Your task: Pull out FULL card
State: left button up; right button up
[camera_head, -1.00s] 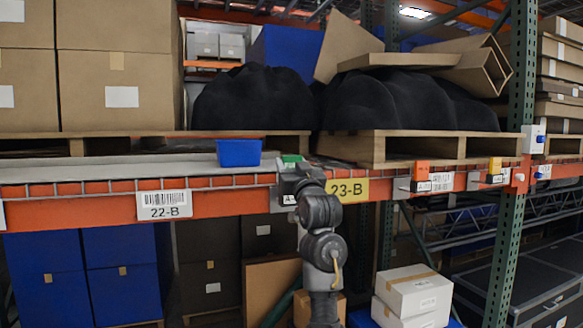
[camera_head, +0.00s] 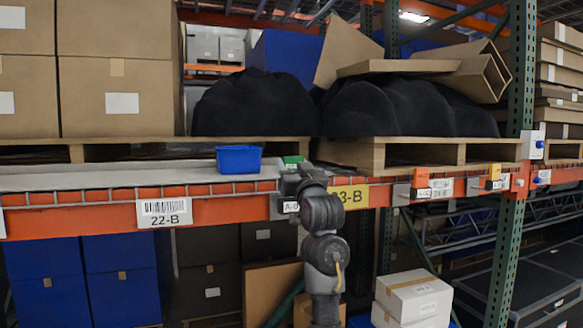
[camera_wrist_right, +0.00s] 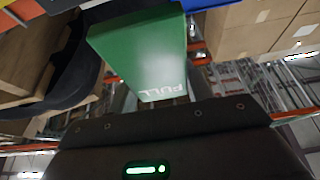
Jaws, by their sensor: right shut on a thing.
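The green card (camera_head: 293,160) shows as a small green patch just above my right gripper (camera_head: 290,176), at the shelf's front edge. In the right wrist view the card (camera_wrist_right: 140,50) is large, with upside-down white lettering near its edge at the gripper. My right gripper (camera_wrist_right: 160,100) is shut on that edge. The card's holder (camera_head: 284,207) is on the orange beam below, partly hidden by my arm, with a white label partly readable. Whether the card's lower end is still inside the holder cannot be told. My left gripper is out of view.
A blue bin (camera_head: 239,159) stands on the shelf left of the gripper. Pallets with black-wrapped loads (camera_head: 405,105) stand behind. White boxes (camera_head: 412,296) are low at right.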

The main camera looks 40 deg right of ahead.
jog(key=s+a, duration=0.3)
jog(key=s, duration=0.5)
jog(key=shift+s, duration=0.3)
dwell(0.3)
